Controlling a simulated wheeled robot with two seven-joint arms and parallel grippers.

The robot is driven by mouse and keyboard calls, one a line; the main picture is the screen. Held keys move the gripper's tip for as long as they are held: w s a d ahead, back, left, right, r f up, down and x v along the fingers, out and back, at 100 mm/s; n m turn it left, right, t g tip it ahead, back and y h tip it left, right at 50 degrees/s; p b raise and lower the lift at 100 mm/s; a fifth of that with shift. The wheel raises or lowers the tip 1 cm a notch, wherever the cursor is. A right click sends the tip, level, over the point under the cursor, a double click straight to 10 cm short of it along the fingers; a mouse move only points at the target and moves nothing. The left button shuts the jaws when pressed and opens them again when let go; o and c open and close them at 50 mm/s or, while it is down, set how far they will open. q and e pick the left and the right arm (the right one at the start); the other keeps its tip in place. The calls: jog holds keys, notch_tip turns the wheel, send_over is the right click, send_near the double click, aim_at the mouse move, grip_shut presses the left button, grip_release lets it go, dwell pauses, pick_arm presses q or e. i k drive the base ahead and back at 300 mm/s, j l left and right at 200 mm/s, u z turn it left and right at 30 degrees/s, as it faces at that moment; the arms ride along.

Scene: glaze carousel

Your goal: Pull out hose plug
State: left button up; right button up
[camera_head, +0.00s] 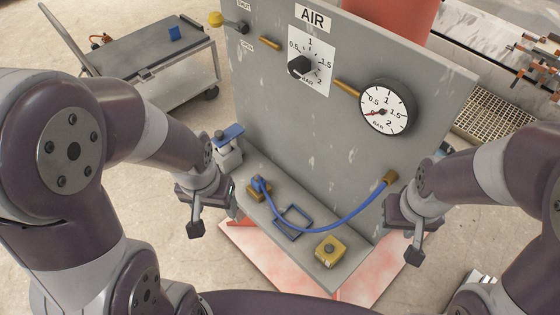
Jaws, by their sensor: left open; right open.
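A blue hose (325,231) hangs in a curve along the front of the grey air panel. Its right end meets a brass fitting (390,176) on the panel. Its left end has a blue plug (258,183) at a brown block (253,194) on the panel's shelf; I cannot tell how deep it sits. My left gripper (200,222) is open and empty, to the left of the plug and apart from it. My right gripper (412,240) is open and empty, to the right of the shelf, below the brass fitting.
The panel (270,95) carries a knob (300,66), a gauge (388,108) and a yellow-handled valve (217,19). A blue frame (292,222) and a yellow box with a button (330,251) are on the shelf. A grey cart (150,55) stands at the back left.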

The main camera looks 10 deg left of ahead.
aim_at(254, 184)
jog(key=j+z, duration=0.35)
jog(key=i+j+z, duration=0.1)
jog(key=j+z, duration=0.15)
jog(key=z, duration=0.15)
jog(key=j+z, duration=0.35)
